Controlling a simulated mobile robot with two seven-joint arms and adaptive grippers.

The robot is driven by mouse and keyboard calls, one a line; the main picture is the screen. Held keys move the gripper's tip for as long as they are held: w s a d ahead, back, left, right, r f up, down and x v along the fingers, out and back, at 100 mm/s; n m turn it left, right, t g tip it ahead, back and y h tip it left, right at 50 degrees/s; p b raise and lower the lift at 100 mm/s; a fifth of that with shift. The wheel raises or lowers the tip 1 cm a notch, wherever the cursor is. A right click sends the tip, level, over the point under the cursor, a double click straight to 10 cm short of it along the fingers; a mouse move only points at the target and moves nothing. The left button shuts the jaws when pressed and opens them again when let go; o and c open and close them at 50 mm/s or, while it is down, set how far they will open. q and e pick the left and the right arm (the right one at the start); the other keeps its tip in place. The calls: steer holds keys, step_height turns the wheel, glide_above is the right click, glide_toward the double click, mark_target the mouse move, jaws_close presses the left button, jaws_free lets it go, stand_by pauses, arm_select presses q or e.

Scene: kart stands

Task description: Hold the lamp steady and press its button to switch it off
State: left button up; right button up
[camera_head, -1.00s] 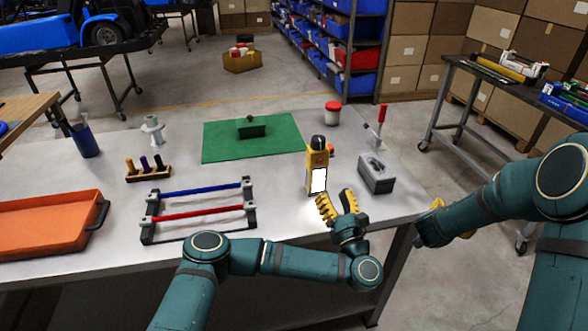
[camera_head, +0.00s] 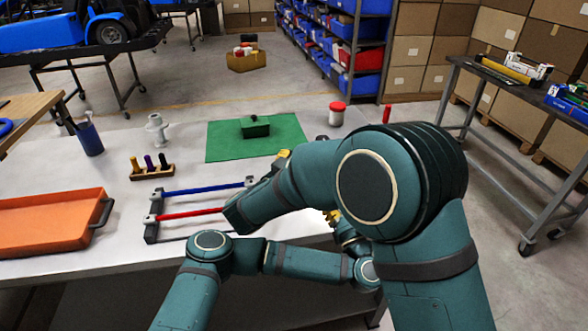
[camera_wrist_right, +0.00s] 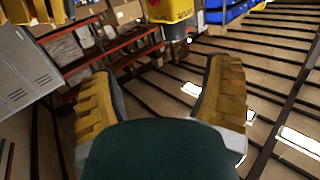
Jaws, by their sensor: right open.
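The lamp is hidden behind my right arm in the head view. In the right wrist view a yellow block with dark lettering and a dark cap, seemingly the lamp (camera_wrist_right: 171,10), shows upside down at the top edge. My right gripper (camera_wrist_right: 160,75) is open, with nothing between its fingers, and apart from that block. In the head view only a bit of the right gripper (camera_head: 284,154) shows past my arm. My left gripper (camera_head: 332,216) is mostly covered by my right arm; its grip cannot be made out. The lamp's button cannot be clearly made out.
On the table are a green mat (camera_head: 225,147) with a green block, a rack with blue and red bars (camera_head: 195,213), an orange tray (camera_head: 45,221), a blue cup (camera_head: 89,140) and a red-lidded jar (camera_head: 337,114). The grey lever box is mostly hidden by my right arm.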

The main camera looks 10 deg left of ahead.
steer(key=shift+n+t+y, duration=0.5)
steer(key=shift+n, duration=0.3)
steer(key=x, duration=0.8)
steer(key=a+x, duration=0.1)
steer(key=x, duration=0.2)
steer(key=shift+w+d+f, duration=0.15)
steer(key=shift+w+f, duration=0.1)
steer(key=shift+w, duration=0.35)
jaws_close()
arm_select(q)
jaws_close()
steer(key=shift+r, duration=0.1)
